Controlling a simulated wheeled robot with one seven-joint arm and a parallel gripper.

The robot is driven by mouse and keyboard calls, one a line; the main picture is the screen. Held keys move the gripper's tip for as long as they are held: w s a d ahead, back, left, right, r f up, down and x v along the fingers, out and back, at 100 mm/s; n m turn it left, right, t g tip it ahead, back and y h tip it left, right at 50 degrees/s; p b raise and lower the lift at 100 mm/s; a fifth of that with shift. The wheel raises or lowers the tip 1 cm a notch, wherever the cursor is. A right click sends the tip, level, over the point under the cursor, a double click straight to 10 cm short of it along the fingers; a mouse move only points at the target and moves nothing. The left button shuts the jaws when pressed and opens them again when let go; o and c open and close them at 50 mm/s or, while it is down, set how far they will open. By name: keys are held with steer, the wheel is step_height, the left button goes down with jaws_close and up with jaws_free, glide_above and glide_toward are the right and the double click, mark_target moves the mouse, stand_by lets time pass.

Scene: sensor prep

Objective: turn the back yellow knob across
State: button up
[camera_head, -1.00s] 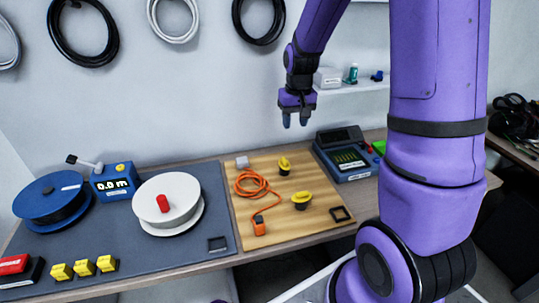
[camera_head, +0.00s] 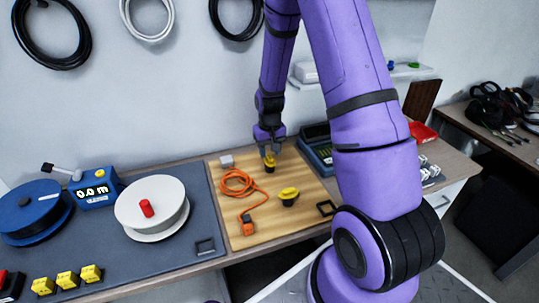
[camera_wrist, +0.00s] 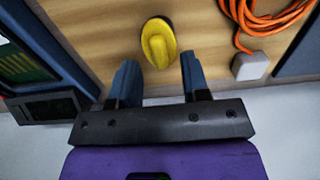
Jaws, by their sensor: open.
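The back yellow knob (camera_head: 269,160) stands on the wooden board (camera_head: 228,228), just under my gripper (camera_head: 271,148). In the wrist view the back knob (camera_wrist: 158,42) shows its raised grip ridge, and my gripper (camera_wrist: 157,82) is open with nothing between its fingers. The knob lies ahead of the fingertips, roughly centred between them, and no contact shows. The front yellow knob (camera_head: 289,195) stands nearer on the same board, away from my gripper.
An orange cable (camera_head: 238,182) is coiled left of the knobs, by a pale grey block (camera_head: 227,161). A blue device (camera_head: 316,150) stands close on the right, partly behind my arm.

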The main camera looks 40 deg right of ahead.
steer(key=shift+f, duration=1.05)
jaws_close()
